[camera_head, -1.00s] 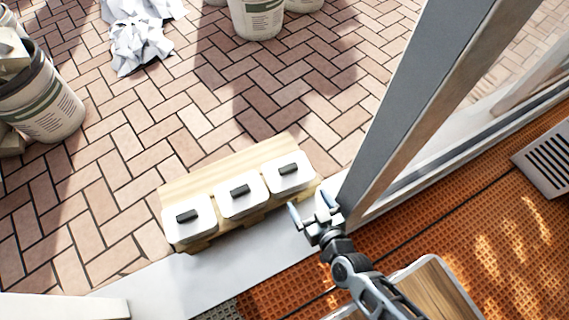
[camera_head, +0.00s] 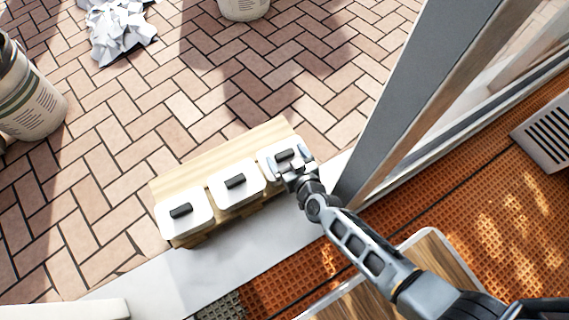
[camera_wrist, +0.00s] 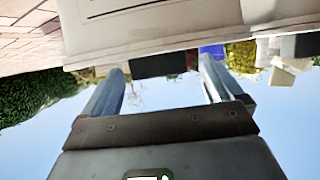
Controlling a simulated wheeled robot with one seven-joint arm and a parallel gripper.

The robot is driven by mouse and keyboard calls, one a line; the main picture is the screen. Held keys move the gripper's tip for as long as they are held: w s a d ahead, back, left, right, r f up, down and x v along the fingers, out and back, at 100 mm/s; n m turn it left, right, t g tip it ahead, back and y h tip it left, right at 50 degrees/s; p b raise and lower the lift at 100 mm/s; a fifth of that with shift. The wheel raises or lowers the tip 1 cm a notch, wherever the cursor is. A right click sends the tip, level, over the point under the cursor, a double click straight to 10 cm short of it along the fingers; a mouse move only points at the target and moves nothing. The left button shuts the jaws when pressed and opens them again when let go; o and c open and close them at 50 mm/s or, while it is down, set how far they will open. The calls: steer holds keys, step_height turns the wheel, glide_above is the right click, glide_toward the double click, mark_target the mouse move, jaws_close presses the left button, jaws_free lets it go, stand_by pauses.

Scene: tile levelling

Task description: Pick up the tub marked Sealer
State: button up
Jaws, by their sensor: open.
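Three white tubs with black lid handles stand in a row on a pale wooden board (camera_head: 213,163): the left tub (camera_head: 176,224), the middle tub (camera_head: 233,198) and the right tub (camera_head: 267,158). No marking is readable in the head view, so I cannot tell which is Sealer. My gripper (camera_head: 289,160) is open at the right tub, its fingers on either side of the handle (camera_head: 286,154). In the wrist view a white tub wall (camera_wrist: 150,30) with dark printed lines fills the top. A dark block (camera_wrist: 165,64), seemingly the handle, shows between the open fingers. Contact is unclear.
A grey post (camera_head: 415,85) of a door or window frame rises just right of my gripper. A light sill (camera_head: 225,262) runs in front of the board. A large bucket (camera_head: 30,100) and crumpled paper (camera_head: 120,35) stand on the brick paving. Orange matting (camera_head: 480,220) lies at right.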

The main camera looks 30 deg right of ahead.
steer(key=shift+w+f, duration=0.1)
steer(key=shift+w, duration=0.05)
jaws_close()
stand_by(0.9)
